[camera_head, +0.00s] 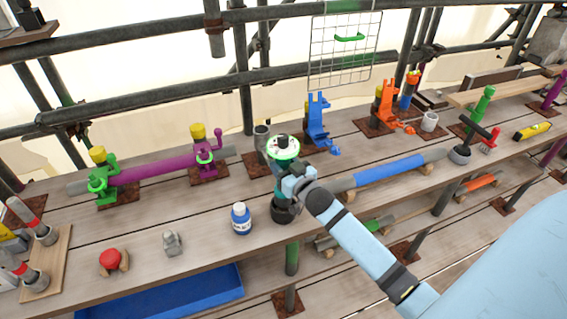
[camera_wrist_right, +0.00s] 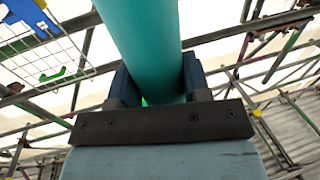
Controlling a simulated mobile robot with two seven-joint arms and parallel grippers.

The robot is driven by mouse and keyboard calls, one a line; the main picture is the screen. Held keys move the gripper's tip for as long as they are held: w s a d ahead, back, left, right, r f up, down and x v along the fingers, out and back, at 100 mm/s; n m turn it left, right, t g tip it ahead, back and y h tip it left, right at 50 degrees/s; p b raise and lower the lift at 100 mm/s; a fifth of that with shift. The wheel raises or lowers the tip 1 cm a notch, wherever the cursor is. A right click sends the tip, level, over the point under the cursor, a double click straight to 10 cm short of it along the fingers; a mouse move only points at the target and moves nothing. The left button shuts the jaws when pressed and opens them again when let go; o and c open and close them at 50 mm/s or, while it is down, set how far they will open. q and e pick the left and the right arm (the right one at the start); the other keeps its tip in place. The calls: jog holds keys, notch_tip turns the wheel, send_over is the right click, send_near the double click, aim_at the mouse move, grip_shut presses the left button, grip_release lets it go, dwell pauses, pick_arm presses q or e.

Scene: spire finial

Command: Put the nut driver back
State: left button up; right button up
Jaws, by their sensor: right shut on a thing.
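My right gripper (camera_head: 291,183) is over the middle of the upper plank shelf, its arm coming in from the lower right. It is shut on a thick teal-green cylinder (camera_wrist_right: 140,45), which looks like the nut driver's handle. The wrist view shows this cylinder between the two dark fingers. In the head view its round green-rimmed, pale top (camera_head: 283,147) shows just above the gripper. The driver's lower part is hidden behind the gripper and wrist. A dark round cup (camera_head: 283,212) shows directly below the gripper; I cannot tell whether the driver touches it. My left gripper is not in view.
A blue-and-white bottle (camera_head: 241,219) stands close to the left of the gripper. A grey pipe piece (camera_head: 262,137) and a blue clamp (camera_head: 317,122) stand behind. A blue-wrapped tube (camera_head: 390,168) lies to the right. A wire grid (camera_head: 345,50) hangs at the back.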

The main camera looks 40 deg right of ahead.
jog(key=shift+f+b, duration=0.95)
jog(key=shift+f, duration=0.65)
jog(key=shift+f+b, duration=1)
jog(key=shift+f, duration=0.6)
jog(key=o, duration=1.6)
jog(key=shift+f, duration=0.15)
jog(key=shift+o, duration=0.2)
jog(key=shift+f, duration=0.15)
jog(key=shift+f, duration=0.35)
jog(key=shift+b, duration=0.3)
